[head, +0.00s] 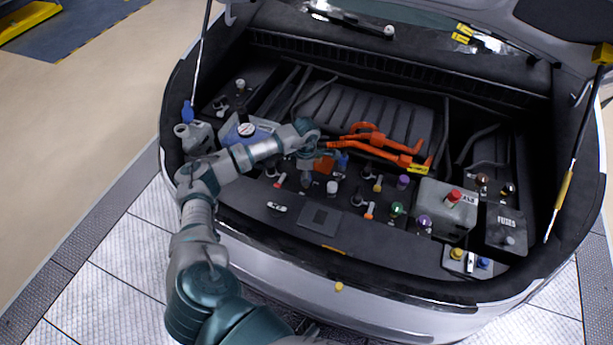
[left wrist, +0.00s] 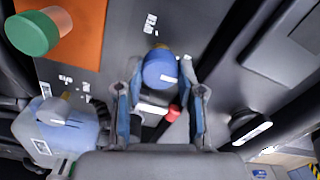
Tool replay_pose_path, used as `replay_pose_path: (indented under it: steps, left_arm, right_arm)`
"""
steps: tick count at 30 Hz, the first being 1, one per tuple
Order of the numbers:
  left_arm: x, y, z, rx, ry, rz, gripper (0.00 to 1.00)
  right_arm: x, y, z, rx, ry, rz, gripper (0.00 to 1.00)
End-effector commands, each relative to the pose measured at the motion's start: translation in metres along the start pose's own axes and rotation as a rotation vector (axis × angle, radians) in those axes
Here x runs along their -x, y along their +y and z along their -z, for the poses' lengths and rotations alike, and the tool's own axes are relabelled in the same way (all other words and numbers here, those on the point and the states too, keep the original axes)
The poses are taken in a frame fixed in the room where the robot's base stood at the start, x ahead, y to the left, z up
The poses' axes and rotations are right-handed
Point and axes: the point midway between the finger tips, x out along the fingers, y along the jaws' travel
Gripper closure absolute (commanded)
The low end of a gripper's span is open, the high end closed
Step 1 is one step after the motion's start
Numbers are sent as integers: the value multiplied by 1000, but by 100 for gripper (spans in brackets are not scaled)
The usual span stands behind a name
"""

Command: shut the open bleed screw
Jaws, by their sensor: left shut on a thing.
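My left gripper (head: 320,156) reaches over the engine bay from the left. In the left wrist view its two fingers (left wrist: 160,90) stand on either side of a blue-capped knob (left wrist: 158,69) with a yellowish tip, and the gripper is shut on it. A blue part (head: 342,161) shows beside the gripper in the head view. A red-tipped fitting (left wrist: 172,113) lies between the fingers, nearer the palm. Several small fittings with red or orange tips, such as one fitting (head: 369,211), stand on the dark panel. I cannot tell which bleed screw is open. My right gripper is out of view.
Orange cables (head: 375,143) run behind the gripper. A blue-grey reservoir (head: 245,132) and a grey jug (head: 192,137) stand at the left. A grey box with a red cap (head: 453,197) and a fuse box (head: 508,225) stand at the right. Coloured caps crowd the panel.

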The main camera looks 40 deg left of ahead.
Motion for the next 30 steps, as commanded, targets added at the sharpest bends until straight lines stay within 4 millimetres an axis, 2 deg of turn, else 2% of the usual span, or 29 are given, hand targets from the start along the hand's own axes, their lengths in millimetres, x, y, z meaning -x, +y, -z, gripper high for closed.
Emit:
replay_pose_path:
  steps: [9,22,23,24,25,30]
  left_arm:
    - [1,2,1,-74,1,-5,97]
    - [1,2,1,-82,1,-6,97]
    - [1,2,1,-82,1,-6,54]
    - [1,2,1,-82,1,-5,44]
    - [1,2,1,-82,1,-5,37]
    - [1,1,1,-82,0,-3,37]
  right_arm:
    - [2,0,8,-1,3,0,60]
    - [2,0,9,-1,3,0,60]
    - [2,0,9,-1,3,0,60]
    - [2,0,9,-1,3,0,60]
    - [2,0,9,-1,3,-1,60]
    - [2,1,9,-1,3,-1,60]
